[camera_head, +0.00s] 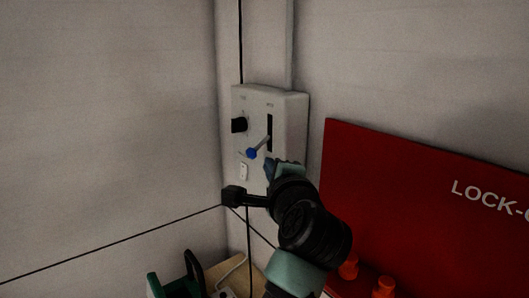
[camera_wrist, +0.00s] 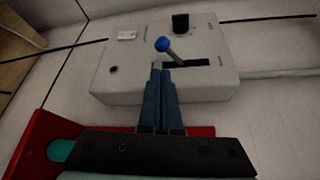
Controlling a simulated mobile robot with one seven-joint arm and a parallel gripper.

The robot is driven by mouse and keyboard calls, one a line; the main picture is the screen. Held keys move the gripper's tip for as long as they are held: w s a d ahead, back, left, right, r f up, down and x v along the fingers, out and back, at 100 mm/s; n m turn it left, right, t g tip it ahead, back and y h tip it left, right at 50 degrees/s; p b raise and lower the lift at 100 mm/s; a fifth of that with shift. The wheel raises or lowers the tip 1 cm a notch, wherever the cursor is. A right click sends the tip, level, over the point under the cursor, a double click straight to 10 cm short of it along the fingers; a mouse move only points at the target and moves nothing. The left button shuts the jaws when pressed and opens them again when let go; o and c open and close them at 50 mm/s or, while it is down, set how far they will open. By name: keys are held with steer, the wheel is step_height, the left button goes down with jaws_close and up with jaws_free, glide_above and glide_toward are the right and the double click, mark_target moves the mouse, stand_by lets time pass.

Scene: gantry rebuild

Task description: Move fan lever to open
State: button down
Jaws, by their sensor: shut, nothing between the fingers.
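The fan lever (camera_head: 252,153) is a metal rod with a blue ball knob, sticking out of a dark slot in a pale control box (camera_head: 290,108) on the wall. In the head view the knob points out to the lower left, near the lower part of the slot. In the wrist view the lever's blue knob (camera_wrist: 162,44) shows just beyond my fingertips. My gripper (camera_head: 275,165) is shut and empty, just below and right of the knob. In the wrist view its fingers (camera_wrist: 161,72) are together over the box (camera_wrist: 112,74); contact with the lever cannot be told.
A black knob (camera_head: 239,125) sits left of the slot, with a small white switch (camera_head: 244,171) below. A red lock-out board (camera_head: 400,175) hangs on the right, with orange pieces (camera_head: 383,287) near its lower edge. A green item (camera_head: 153,286) stands at bottom left. Thin cables cross the wall.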

mark_target(258, 145)
steer(key=w+a+p, duration=0.1)
steer(key=w+p, duration=0.1)
steer(key=w, duration=0.4)
steer(key=shift+w+f, duration=0.15)
steer(key=shift+f, duration=0.2)
steer(key=shift+a+r+p, duration=0.25)
steer(key=shift+r+p, duration=0.05)
steer(key=shift+r, duration=0.05)
stand_by(0.4)
steer(key=shift+s+a+r+p, duration=0.15)
steer(key=shift+r+p, duration=0.05)
steer(key=shift+r, duration=0.2)
steer(key=shift+s+a+r+p, duration=0.1)
steer(key=shift+s+r+p, duration=0.1)
steer(key=shift+r, duration=0.15)
steer(key=shift+s+a+r+p, duration=0.1)
steer(key=shift+r+p, duration=0.2)
steer(key=shift+r, duration=0.5)
